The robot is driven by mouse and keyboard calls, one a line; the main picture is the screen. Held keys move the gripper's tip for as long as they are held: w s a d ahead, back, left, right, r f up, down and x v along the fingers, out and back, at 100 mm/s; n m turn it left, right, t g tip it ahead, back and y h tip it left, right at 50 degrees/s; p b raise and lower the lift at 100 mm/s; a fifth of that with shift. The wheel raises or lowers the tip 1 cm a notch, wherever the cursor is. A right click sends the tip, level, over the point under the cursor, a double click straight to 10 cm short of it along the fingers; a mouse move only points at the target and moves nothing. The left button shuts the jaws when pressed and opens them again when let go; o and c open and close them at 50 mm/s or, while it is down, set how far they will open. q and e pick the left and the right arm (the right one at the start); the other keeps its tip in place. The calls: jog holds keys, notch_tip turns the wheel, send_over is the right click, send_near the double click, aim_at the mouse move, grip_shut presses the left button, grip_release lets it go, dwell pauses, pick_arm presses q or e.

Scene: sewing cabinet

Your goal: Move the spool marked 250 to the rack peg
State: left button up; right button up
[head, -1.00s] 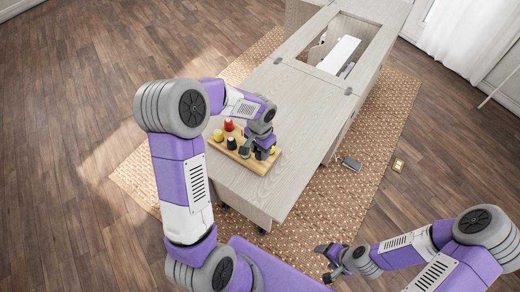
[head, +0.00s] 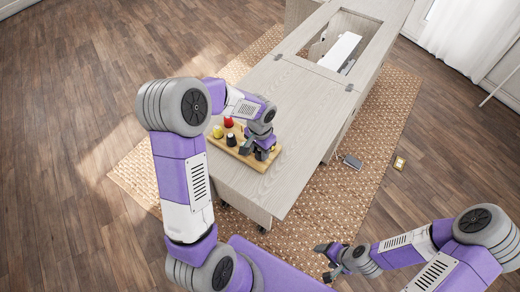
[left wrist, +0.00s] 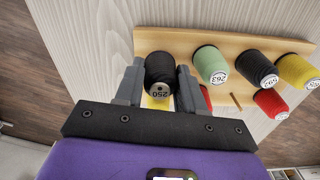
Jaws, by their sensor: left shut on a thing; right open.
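The black spool marked 250 (left wrist: 160,72) is between the two fingers of my left gripper (left wrist: 160,88) in the left wrist view. A bare rack peg (left wrist: 236,101) stands to the right of the gripper. In the head view my left gripper (head: 263,152) is over the right end of the rack (head: 256,164) and hides the spool. My right gripper (head: 327,262) is open and empty, away from the table.
A green spool marked 263 (left wrist: 210,64), a black one marked 593 (left wrist: 258,69), a yellow one (left wrist: 296,71) and a red one (left wrist: 270,102) stand on the rack. Another red spool (left wrist: 205,98) and some yellow show near the fingers. The tabletop (head: 285,115) beyond is clear.

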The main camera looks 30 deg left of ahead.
pick_arm(q)
jog(key=shift+f, duration=0.25)
jog(key=o, duration=1.1)
jog(key=shift+r, duration=0.1)
notch_tip(320, 180, up, 8)
jog(key=shift+f+p, duration=0.25)
jog(key=shift+p, duration=0.7)
